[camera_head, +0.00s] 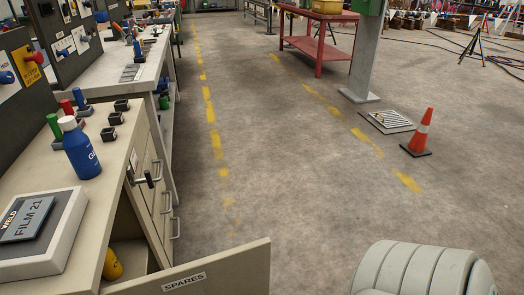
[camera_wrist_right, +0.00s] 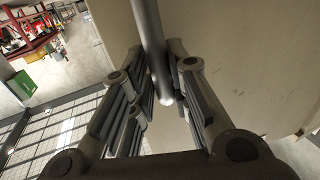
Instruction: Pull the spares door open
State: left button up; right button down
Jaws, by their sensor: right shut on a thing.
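The spares door (camera_head: 215,272) is a beige panel with a "SPARES" label at the bottom of the head view. It stands swung out from the workbench cabinet (camera_head: 128,195), with the opening behind it showing. In the right wrist view, my right gripper (camera_wrist_right: 168,92) is shut on a grey round bar, the door handle (camera_wrist_right: 148,35), which runs between its fingers. A beige panel (camera_wrist_right: 225,65), seemingly the door, fills the background behind the bar. The right gripper and the handle are hidden in the head view. My left gripper is in neither view.
A yellow object (camera_head: 112,264) lies inside the open cabinet. A blue bottle (camera_head: 80,150) and a "FILM 21" box (camera_head: 40,230) stand on the bench top. The concrete floor to the right is clear up to an orange cone (camera_head: 421,130) and a red table (camera_head: 318,40).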

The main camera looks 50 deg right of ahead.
jog(key=shift+w+a, duration=0.1)
jog(key=shift+a, duration=0.15)
jog(key=c, duration=1.5)
grip_release()
jog(key=shift+o, duration=0.2)
jog(key=shift+s, duration=0.2)
jog(key=v, duration=1.1)
jog(key=shift+s, duration=0.3)
jog(key=shift+w+f, duration=0.1)
jog(key=shift+f, duration=0.05)
